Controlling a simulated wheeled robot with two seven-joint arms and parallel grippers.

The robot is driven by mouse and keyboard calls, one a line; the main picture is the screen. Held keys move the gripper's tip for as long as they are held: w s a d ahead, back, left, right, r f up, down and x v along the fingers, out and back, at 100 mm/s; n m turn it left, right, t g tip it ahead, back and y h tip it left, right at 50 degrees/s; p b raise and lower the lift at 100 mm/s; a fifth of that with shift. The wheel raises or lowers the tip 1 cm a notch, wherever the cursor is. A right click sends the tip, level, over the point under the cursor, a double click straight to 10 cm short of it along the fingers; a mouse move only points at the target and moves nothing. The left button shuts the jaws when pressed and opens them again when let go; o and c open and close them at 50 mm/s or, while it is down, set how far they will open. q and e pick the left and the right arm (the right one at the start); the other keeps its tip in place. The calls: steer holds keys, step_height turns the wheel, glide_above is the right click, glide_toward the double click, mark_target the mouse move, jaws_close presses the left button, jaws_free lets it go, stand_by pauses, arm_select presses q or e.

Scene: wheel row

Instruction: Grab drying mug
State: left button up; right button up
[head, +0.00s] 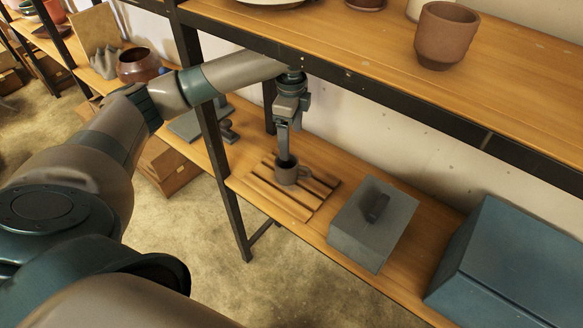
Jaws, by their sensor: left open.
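A small dark grey-brown mug (288,175) stands upright on a slatted wooden drying rack (302,208) on the lower shelf. Its handle points to the right. My left arm reaches in under the upper shelf. My left gripper (286,157) points straight down at the mug and is open. Its fingertips are at the mug's mouth, and from this angle I cannot tell whether a finger is inside it or touching its wall. My right gripper is not in view.
A grey lidded box (372,225) stands right of the rack, and a large blue box (515,265) is farther right. A terracotta cup (445,35) stands on top. A dark post (222,165) is left of the rack.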

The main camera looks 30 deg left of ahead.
arm_select(q)
steer(key=p, duration=0.1)
glide_above(293, 171)
steer(key=w+a, duration=0.2)
step_height(293, 171, down, 6)
steer(key=f, duration=0.1)
steer(key=shift+s+d, duration=0.15)
steer(key=shift+s, duration=0.1)
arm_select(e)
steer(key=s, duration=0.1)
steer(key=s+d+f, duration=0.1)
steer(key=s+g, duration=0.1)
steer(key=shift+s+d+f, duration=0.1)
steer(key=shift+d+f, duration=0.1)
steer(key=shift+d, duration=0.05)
